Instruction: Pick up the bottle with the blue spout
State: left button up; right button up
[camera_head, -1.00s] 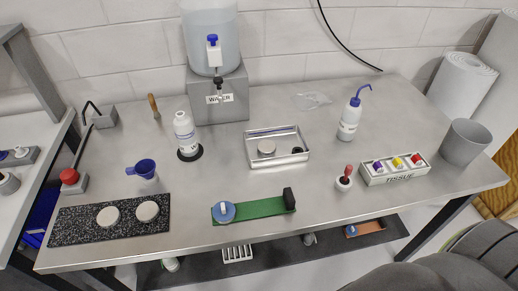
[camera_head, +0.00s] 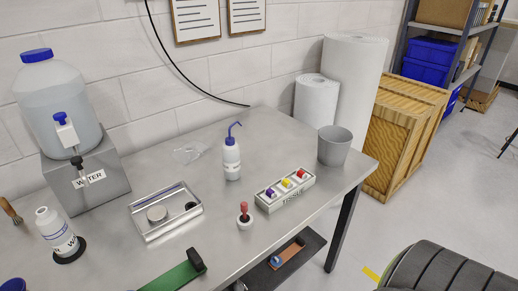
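The bottle with the blue spout (camera_head: 231,158) stands upright on the steel table, near the wall side. It is white with a label, a blue cap and a thin bent blue tube on top. Nothing touches it. Neither of my grippers shows in the head view.
A wooden crate (camera_head: 402,135) stands right of the table. Table around the bottle is mostly clear.

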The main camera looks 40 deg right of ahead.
aim_at(231, 157)
jog(key=z, duration=1.05)
